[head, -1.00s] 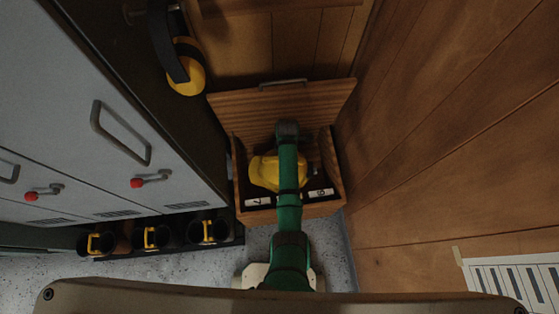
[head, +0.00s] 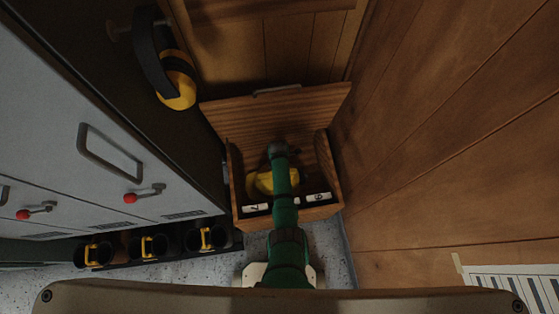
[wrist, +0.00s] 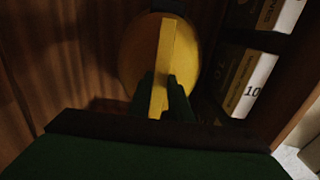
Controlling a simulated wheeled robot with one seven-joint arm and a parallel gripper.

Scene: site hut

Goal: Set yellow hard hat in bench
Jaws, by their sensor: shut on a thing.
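The yellow hard hat (head: 262,184) is inside the open wooden bench (head: 237,116), partly hidden under my green arm in the head view. In the wrist view the hat (wrist: 138,55) shows as a round yellow shell with a raised ridge down its middle. My gripper (wrist: 162,98) is shut on that ridge, one dark finger on each side. The bench lid stands raised at the back. I cannot tell whether the hat touches the bench floor.
Inside the bench, labelled dark items (wrist: 245,82) lie along the front, close beside the hat. Grey lockers (head: 90,120) stand on the left and a plank wall (head: 440,120) on the right. Yellow ear defenders (head: 176,88) hang above left.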

